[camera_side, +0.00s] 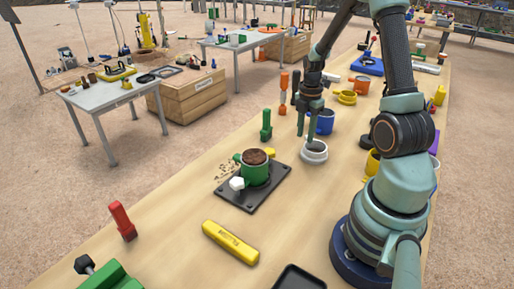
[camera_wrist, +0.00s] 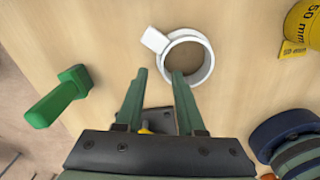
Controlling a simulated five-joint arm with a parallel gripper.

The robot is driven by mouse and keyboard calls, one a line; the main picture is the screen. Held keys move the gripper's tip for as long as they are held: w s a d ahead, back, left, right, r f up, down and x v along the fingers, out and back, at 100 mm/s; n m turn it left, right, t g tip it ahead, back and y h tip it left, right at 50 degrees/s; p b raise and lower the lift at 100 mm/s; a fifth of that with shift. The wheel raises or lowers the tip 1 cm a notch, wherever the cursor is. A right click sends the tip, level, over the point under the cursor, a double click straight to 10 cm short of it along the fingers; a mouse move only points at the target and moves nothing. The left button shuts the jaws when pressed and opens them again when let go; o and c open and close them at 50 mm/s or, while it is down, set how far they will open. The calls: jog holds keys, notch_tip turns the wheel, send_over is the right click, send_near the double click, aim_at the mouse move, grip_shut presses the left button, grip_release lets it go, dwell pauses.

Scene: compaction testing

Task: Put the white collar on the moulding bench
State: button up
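The white collar (camera_side: 314,158) is a short ring with a side tab, standing on the long wooden table. It also shows in the wrist view (camera_wrist: 204,72). My gripper (camera_side: 307,134) points down at it, fingers apart and nothing between them. In the wrist view my gripper (camera_wrist: 160,73) has its right fingertip over the ring's opening and its left fingertip left of the ring; I cannot tell whether either touches it. No bench is plainly marked as the moulding bench; a grey-white table (camera_side: 108,95) at the left and another (camera_side: 245,42) at the back hold equipment.
A green mould filled with soil (camera_side: 256,175) stands on a dark plate (camera_side: 272,187), front left of the collar. A green tool (camera_side: 266,125) stands to its left and a blue cup (camera_side: 325,122) behind. A yellow block (camera_side: 230,242) lies in front.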

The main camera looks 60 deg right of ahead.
notch_tip(320, 180, up, 9)
jog(key=a+r+m+t, duration=0.2)
jog(key=a+m, duration=0.3)
jog(key=a, duration=0.3)
jog(key=a+r+m+t, duration=0.1)
jog(key=a+r+m, duration=0.4)
jog(key=a, duration=0.3)
jog(key=a+r+m+t, duration=0.2)
jog(key=a+r+m, duration=0.2)
jog(key=a, duration=0.5)
jog(key=shift+s+m+t, duration=0.15)
jog(key=shift+m+t, duration=0.15)
jog(key=shift+m, duration=0.2)
